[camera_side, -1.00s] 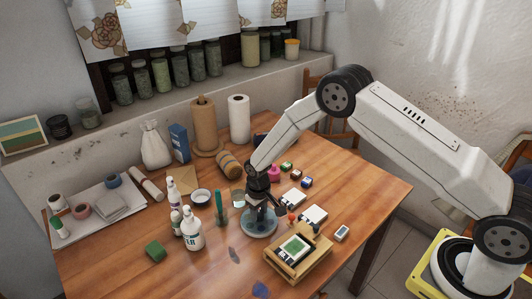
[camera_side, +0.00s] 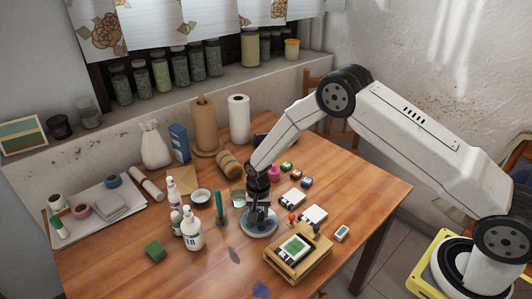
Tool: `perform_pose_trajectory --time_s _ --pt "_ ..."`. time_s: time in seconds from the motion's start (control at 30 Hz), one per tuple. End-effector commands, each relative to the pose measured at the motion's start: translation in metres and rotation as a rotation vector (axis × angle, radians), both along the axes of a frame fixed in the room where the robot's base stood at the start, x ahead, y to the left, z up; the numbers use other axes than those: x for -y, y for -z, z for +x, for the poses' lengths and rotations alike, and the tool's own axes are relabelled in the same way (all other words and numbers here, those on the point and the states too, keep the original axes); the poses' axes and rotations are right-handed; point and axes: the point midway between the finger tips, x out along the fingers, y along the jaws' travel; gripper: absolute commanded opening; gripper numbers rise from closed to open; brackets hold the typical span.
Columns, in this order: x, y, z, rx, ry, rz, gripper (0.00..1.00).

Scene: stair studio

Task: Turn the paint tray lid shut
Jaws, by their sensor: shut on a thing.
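The paint tray (camera_side: 259,232) looks like a round, pale grey-blue dish lying on the wooden table. My gripper (camera_side: 260,216) points down over it from above and is shut on its lid. The fingers cover the middle of the tray, so the part they hold is hidden. I cannot tell from this view how far the lid is turned.
White bottles (camera_side: 192,230) and a glass with a green brush (camera_side: 220,210) stand close left. A wooden box (camera_side: 290,272) with a green print sits in front right. White blocks (camera_side: 313,215) and small ink pots (camera_side: 305,182) lie right.

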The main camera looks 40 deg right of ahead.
Motion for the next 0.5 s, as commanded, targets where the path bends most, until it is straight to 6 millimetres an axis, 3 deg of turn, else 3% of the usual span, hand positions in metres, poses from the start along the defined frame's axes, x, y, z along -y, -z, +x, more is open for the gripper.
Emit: perform_pose_trajectory --time_s 0.5 --pt "0.0003 -0.0005 0.0012 0.004 0.044 0.0 0.0"
